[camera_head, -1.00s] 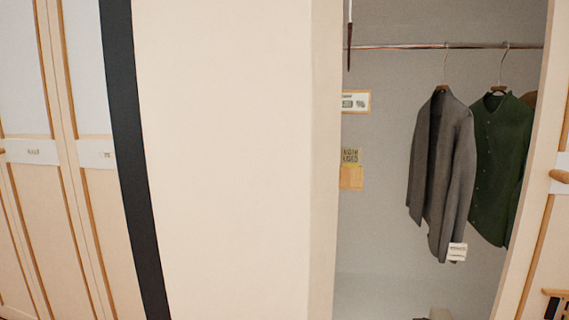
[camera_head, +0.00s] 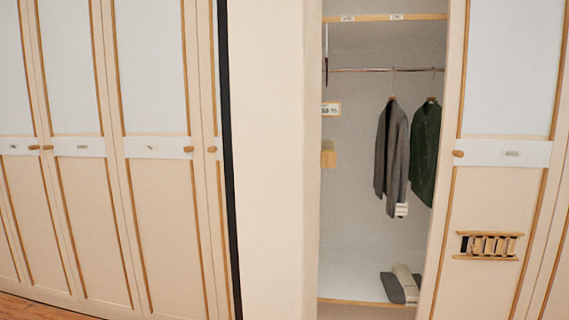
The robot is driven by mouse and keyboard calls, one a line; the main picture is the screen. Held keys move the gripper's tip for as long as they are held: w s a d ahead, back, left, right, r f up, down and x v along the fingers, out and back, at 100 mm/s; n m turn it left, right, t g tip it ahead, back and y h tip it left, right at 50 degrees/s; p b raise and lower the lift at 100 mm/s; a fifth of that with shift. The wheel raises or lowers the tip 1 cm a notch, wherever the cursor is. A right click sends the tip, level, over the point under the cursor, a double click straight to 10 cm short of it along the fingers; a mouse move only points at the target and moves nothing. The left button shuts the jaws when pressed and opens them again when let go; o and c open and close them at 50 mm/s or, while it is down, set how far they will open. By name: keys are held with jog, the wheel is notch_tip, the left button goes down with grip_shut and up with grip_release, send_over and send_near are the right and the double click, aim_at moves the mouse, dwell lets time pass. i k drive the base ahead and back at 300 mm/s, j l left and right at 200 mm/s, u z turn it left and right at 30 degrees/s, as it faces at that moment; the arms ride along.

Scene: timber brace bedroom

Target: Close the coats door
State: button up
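The coats compartment (camera_head: 350,225) stands open, with a grey coat (camera_head: 391,150) and a dark green coat (camera_head: 425,150) on hangers from a metal rail (camera_head: 350,69). A plain cream panel (camera_head: 270,150) stands at its left side, with a dark strip (camera_head: 229,180) along its left edge. It looks like the compartment's door, swung open and seen from its inner side. I see no handle or label on it; its outer face is hidden. My gripper is not in view.
Shut-looking cupboard doors (camera_head: 150,220) with knobs and small labels line the left. A door (camera_head: 500,185) with a knob (camera_head: 458,153) and a small ladder-like wooden piece (camera_head: 488,245) is at the right. Folded items (camera_head: 402,284) lie on the compartment floor. Wooden floor (camera_head: 30,308) shows lower left.

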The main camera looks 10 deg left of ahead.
aim_at(269, 52)
jog(key=j+z, duration=0.1)
jog(key=z, duration=0.35)
jog(key=j+z, duration=0.1)
jog(key=z, duration=0.35)
jog(key=j+z, duration=0.15)
jog(key=z, duration=0.3)
jog(key=i+j, duration=0.1)
jog(key=j, duration=2.6)
jog(key=i+j, duration=0.15)
jog(key=j, duration=1.2)
jog(key=k+j+u, duration=0.2)
jog(key=k+j, duration=0.2)
jog(key=k, duration=0.15)
